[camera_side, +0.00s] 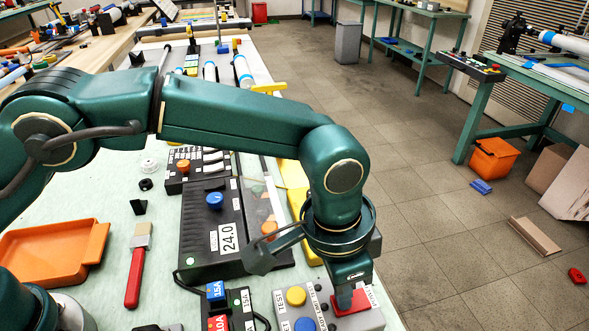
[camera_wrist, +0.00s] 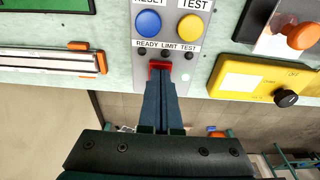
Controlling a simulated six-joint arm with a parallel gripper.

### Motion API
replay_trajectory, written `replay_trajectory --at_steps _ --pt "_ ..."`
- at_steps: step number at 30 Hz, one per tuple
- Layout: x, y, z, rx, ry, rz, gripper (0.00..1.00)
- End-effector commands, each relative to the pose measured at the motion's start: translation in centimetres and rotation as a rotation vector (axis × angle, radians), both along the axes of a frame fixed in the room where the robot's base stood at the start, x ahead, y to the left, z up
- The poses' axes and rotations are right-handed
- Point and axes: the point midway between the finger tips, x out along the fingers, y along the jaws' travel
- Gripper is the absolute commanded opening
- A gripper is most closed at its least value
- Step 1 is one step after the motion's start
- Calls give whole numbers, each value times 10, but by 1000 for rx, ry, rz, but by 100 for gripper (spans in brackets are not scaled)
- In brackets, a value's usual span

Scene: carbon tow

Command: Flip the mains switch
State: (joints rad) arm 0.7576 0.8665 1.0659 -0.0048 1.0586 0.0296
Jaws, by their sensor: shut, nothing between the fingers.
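A grey control box (camera_side: 365,321) stands near the table edge, with a yellow button (camera_side: 296,296) and a blue button (camera_side: 304,325). A red part (camera_side: 352,302), which looks like a switch, sits on it below my gripper (camera_side: 345,289). In the wrist view the grey box (camera_wrist: 186,89) shows blue RESET and yellow TEST buttons and a READY LIMIT TEST label. My gripper (camera_wrist: 160,84) is shut and empty, its tips at the red part (camera_wrist: 159,65) and partly covering it. Contact and the switch's position cannot be told. No mains label is readable.
A black unit (camera_side: 199,251) marked 24.0 stands beside the box. A yellow device (camera_wrist: 235,76) with a black knob flanks it in the wrist view. A red-handled brush (camera_side: 135,277) and orange tray (camera_side: 92,249) lie on the table. Blue and red blocks and cables are near.

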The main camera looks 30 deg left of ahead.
Motion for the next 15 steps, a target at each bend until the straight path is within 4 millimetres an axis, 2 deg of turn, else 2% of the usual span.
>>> replay_trajectory --at_steps 6,15 --pt "0 0 1 0 0 0 0" --pt "0 0 23 -1 -1 0 0"
